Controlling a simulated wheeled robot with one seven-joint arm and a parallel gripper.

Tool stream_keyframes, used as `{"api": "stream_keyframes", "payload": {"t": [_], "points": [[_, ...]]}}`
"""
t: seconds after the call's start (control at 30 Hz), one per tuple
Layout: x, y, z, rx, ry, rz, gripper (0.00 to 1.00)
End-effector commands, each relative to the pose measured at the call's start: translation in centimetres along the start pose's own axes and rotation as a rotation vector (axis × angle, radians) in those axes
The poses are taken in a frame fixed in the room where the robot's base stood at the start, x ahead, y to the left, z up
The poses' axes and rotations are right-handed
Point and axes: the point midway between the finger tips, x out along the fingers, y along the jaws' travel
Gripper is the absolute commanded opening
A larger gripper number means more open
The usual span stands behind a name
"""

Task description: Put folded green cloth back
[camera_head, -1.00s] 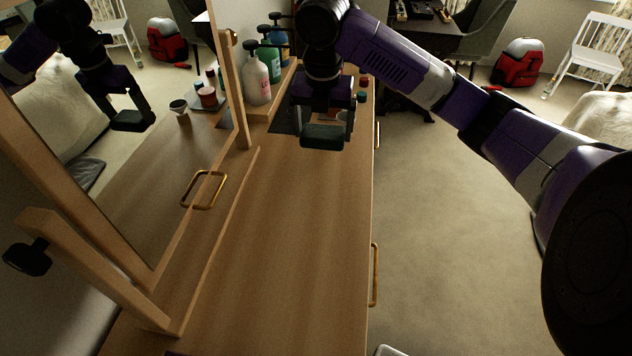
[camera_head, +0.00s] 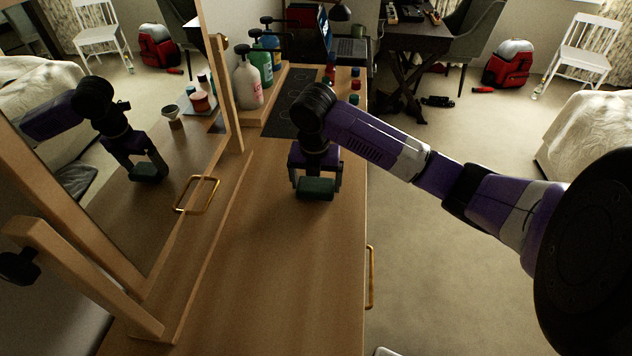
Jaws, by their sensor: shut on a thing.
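The folded green cloth (camera_head: 316,189) is a small dark green block between the fingers of my gripper (camera_head: 315,186). My gripper points down and is shut on it, over the wooden dresser top (camera_head: 270,235). The cloth is close to the wood; I cannot tell whether it touches it. The gripper and cloth also show as a reflection in the mirror (camera_head: 148,172) at the left.
Several pump bottles, among them a pinkish one (camera_head: 248,82) and a green one (camera_head: 262,62), stand at the back left. A dark mat (camera_head: 288,108) and small bottles (camera_head: 355,82) lie beyond the gripper. The near dresser top is clear.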

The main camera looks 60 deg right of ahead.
Motion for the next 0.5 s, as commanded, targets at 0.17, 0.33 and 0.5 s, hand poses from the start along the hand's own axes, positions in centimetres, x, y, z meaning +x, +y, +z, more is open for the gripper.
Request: {"api": "stream_keyframes", "payload": {"t": [0.17, 0.33, 0.5], "points": [[0.39, -0.02, -0.02, 0.001, -0.001, 0.0, 0.58], [0.5, -0.02, -0.05, 0.001, -0.001, 0.0, 0.92], [0.43, -0.01, -0.04, 0.001, -0.001, 0.0, 1.0]]}}
